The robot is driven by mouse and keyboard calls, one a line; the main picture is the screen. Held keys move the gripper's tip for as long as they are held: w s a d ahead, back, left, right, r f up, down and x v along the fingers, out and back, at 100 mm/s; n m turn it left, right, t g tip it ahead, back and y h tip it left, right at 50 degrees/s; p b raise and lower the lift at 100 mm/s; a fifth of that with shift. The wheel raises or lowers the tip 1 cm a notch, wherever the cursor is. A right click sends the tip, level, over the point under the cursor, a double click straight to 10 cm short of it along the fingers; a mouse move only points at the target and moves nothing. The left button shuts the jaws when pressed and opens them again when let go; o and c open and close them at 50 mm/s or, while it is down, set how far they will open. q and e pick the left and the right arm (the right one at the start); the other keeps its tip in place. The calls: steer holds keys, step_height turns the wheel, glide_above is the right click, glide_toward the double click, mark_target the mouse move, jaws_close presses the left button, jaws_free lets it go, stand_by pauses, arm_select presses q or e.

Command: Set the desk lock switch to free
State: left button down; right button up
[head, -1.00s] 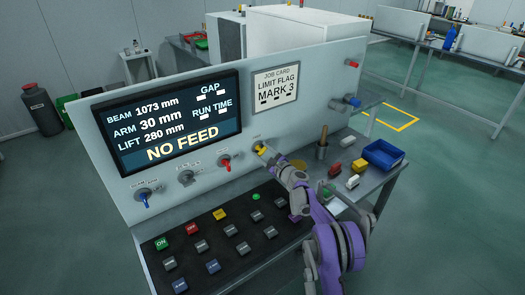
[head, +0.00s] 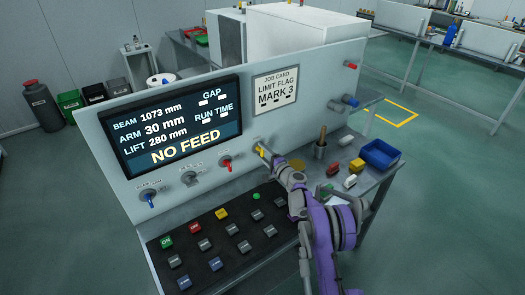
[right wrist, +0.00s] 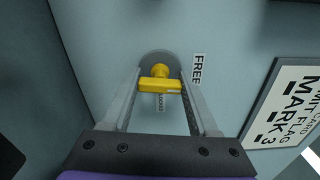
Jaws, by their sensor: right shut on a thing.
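The desk lock switch is a yellow bar knob (head: 261,152) on the grey panel, right of the red switch. In the right wrist view the knob (right wrist: 160,85) sits on a round grey base. Its bar lies across between my fingers, and the end with a pale mark points toward the FREE label (right wrist: 197,68). A second small label (right wrist: 160,103), partly hidden and seemingly LOCKED, is below the knob. My right gripper (head: 264,150), also in the wrist view (right wrist: 160,89), is shut on the knob. My left gripper is not in view.
Blue, grey and red switches (head: 225,163) line the panel to the left. A black button board (head: 215,243) lies below on the desk. A blue bin (head: 380,154), a wooden-handled tool in a cup (head: 321,145) and small blocks stand to the right.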

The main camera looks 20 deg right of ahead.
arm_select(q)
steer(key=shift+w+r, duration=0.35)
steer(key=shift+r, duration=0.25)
arm_select(e)
steer(key=shift+n, duration=0.7)
steer(key=o, duration=1.4)
